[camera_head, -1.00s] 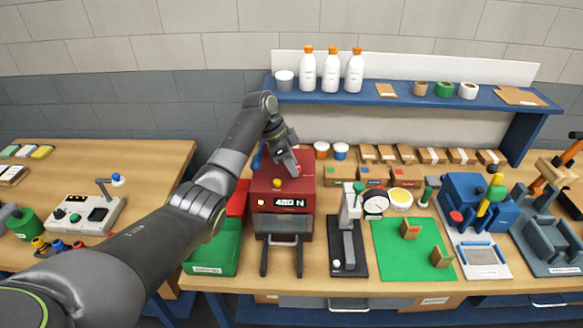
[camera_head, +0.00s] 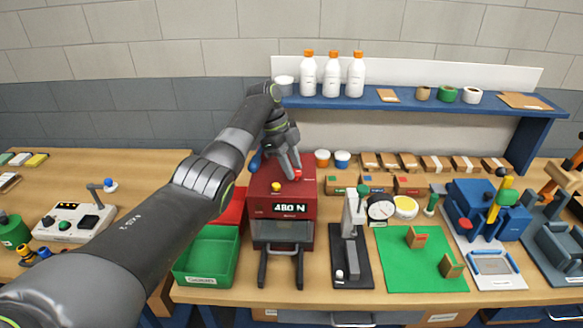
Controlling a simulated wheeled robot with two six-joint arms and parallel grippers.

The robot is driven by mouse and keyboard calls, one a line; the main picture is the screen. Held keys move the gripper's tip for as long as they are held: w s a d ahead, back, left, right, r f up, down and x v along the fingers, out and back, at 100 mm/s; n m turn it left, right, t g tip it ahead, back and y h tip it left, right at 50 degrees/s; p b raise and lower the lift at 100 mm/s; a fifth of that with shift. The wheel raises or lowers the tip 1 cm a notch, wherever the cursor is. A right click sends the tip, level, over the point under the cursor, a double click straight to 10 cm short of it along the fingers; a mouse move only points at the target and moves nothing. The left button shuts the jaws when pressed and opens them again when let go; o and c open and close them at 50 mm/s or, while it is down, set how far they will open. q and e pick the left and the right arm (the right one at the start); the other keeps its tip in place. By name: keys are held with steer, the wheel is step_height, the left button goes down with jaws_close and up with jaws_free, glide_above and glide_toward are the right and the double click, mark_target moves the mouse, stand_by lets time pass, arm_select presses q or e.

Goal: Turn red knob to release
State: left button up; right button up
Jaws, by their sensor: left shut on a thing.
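The red machine (camera_head: 268,207) stands on the workbench, with a display reading about 480 N, a yellow knob (camera_head: 276,187) on its top and dark fork-like arms at its front. The small red knob (camera_head: 298,174) is on the machine's top, at the right rear. My left gripper (camera_head: 293,174) reaches down from behind and its fingers are shut on the red knob, which is partly hidden by them. My right gripper is not in view.
A green bin (camera_head: 207,256) and a red bin (camera_head: 232,208) are left of the machine. A grey press stand (camera_head: 351,250) and a green mat (camera_head: 420,272) lie to its right. A blue shelf (camera_head: 400,103) with white bottles is behind.

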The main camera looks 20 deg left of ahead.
arm_select(q)
steer(key=shift+f, duration=0.1)
steer(key=o, duration=1)
steer(key=shift+d, duration=0.1)
steer(key=shift+c, duration=0.2)
steer(key=shift+w+a+r, duration=0.1)
steer(key=shift+a+r, duration=0.15)
steer(key=shift+r, duration=0.25)
steer(key=p+v, duration=0.7)
steer(key=v, duration=0.9)
steer(key=shift+r, duration=0.25)
steer(key=shift+f, duration=0.1)
